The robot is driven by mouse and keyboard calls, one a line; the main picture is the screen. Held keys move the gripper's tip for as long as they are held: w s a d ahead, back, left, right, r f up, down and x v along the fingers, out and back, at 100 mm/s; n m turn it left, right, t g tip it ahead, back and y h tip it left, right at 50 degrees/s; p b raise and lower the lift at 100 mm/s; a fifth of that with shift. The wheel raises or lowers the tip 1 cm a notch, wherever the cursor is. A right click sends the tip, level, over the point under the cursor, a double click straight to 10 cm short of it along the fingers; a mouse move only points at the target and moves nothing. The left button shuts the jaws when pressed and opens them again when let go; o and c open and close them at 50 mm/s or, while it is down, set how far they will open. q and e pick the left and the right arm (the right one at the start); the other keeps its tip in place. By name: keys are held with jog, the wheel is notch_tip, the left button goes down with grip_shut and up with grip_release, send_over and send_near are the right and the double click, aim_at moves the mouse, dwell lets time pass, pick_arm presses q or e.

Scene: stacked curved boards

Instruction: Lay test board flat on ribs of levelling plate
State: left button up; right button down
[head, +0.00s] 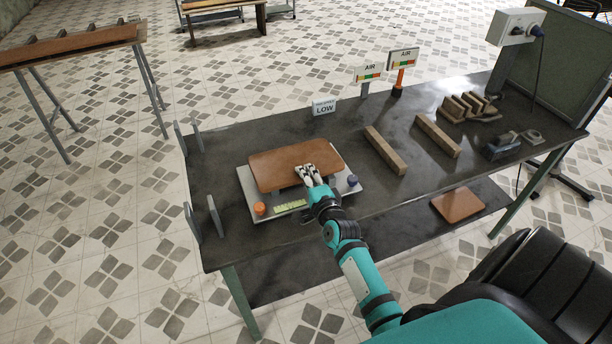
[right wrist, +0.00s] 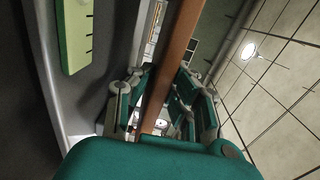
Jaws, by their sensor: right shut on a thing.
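The test board (head: 280,163) is a brown, slightly curved wooden board. In the head view it lies over the light grey levelling plate (head: 246,185) on the dark workbench, and looks roughly level. My right gripper (head: 306,172) is shut on the board's near edge. In the right wrist view the board (right wrist: 175,65) shows edge-on between the fingers (right wrist: 152,110). The plate's ribs are mostly hidden under the board, so I cannot tell whether it touches them. My left gripper is not in view.
Two wooden bars (head: 385,150) (head: 438,135) lie right of the plate. A rack of blocks (head: 468,106) and a dark tool (head: 502,146) are farther right. Grey upright posts (head: 215,216) stand at the bench's left end.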

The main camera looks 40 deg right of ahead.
jog(key=shift+w, duration=0.35)
dwell(0.3)
jog(key=c, duration=1.3)
grip_release()
jog(key=shift+c, duration=0.2)
jog(key=shift+f, duration=0.2)
jog(key=o, duration=0.4)
jog(key=shift+c, duration=0.2)
jog(key=shift+s, duration=0.15)
